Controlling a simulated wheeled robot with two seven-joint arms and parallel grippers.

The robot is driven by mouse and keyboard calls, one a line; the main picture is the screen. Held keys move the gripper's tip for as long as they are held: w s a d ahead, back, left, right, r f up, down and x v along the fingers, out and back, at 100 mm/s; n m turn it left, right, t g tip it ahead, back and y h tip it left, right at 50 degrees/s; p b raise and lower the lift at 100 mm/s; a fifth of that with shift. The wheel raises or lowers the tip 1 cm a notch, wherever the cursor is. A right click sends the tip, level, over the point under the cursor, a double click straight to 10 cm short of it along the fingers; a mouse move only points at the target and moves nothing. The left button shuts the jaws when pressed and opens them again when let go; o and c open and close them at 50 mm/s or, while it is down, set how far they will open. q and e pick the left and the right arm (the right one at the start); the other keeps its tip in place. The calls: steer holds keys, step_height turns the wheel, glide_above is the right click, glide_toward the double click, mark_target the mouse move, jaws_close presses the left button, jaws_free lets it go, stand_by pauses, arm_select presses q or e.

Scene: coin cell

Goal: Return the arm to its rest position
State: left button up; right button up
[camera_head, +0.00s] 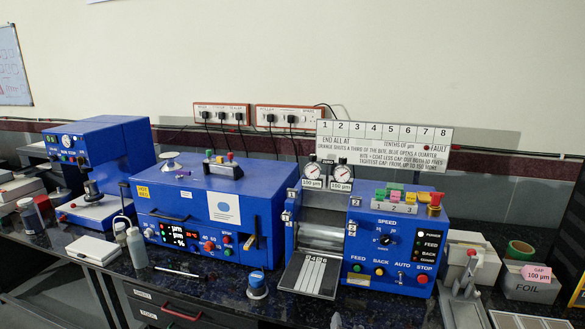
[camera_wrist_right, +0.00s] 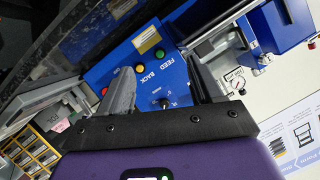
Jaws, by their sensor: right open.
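My right gripper (camera_wrist_right: 160,70) shows in the right wrist view with its two grey fingers spread apart and nothing between them. Beyond the fingers is the blue control panel (camera_wrist_right: 125,68) with FEED and BACK lettering, a knob and coloured buttons. It belongs to the blue roller machine (camera_head: 345,262) at the right of the bench in the head view. I cannot make out either gripper in the head view. My left gripper is in neither view.
A blue oven-like machine (camera_head: 190,225) and a blue press (camera_head: 105,140) stand to the left. Bottles, including a wash bottle (camera_head: 137,248), stand near the front. A FOIL box (camera_head: 530,288) is at the right. Dark bench (camera_head: 215,285) shows bare in front.

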steer(key=s+a+f+n+g+y+p, duration=0.15)
steer(key=s+f+g, duration=0.35)
steer(key=f, duration=0.5)
steer(key=s+f+n+g+y, duration=0.1)
steer(key=s+f+g+y, duration=0.1)
steer(key=s+f, duration=0.75)
steer(key=s+a+f+g+y, duration=0.1)
steer(key=s+f+g, duration=0.2)
steer(key=s, duration=0.4)
steer(key=s+a+f+n+g+y+p, duration=0.1)
steer(key=s+a+f+g, duration=0.1)
steer(key=s+f, duration=0.3)
steer(key=s+g, duration=0.1)
steer(key=s, duration=0.2)
steer(key=shift+f+g+p, duration=0.25)
steer(key=shift+g+p, duration=0.05)
steer(key=shift+n, duration=0.25)
